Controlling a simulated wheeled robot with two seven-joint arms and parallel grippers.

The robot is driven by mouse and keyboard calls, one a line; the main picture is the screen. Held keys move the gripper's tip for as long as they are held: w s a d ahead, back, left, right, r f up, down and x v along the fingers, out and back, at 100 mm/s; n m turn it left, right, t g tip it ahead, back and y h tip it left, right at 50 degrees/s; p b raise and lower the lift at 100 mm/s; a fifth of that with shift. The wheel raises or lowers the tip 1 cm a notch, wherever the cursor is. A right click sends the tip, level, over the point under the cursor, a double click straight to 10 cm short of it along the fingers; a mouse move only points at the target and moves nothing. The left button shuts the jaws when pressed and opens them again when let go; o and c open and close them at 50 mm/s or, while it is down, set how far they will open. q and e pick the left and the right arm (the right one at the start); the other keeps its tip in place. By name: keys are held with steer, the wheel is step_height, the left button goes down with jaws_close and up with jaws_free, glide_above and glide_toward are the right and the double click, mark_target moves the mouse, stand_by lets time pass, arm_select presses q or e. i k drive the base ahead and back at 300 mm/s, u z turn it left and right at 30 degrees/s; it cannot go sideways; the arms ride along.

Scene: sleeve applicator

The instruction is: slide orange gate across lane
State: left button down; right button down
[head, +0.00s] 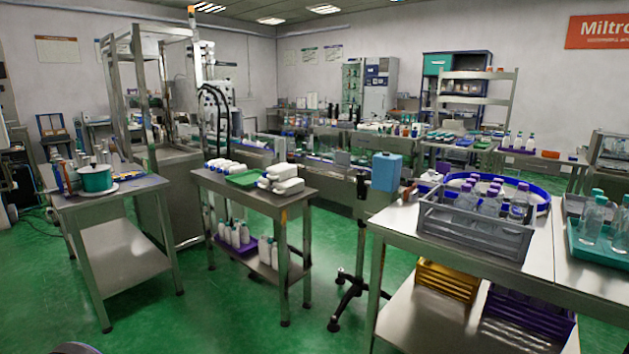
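I cannot make out an orange gate for certain. A conveyor line (335,171) runs across the middle distance, behind the carts, and may hold the lane. A small reddish-brown piece (408,192) shows at the back left corner of the right-hand table, near the conveyor's end; its kind is unclear. A blue box (387,171) stands beside it on the line and hides part of it. Neither of my grippers is in view.
A steel table (398,222) at right bears a grey crate (478,234) of bottles and a blue ring-shaped tray (543,195). A middle cart (233,192) carries white bottles and a green tray (246,178). A left cart (125,189) stands apart. Green floor (240,318) is clear in front.

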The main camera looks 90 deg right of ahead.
mark_target(411, 187)
steer(key=i, duration=0.25)
steer(key=z, duration=4.05)
steer(key=i, duration=0.95)
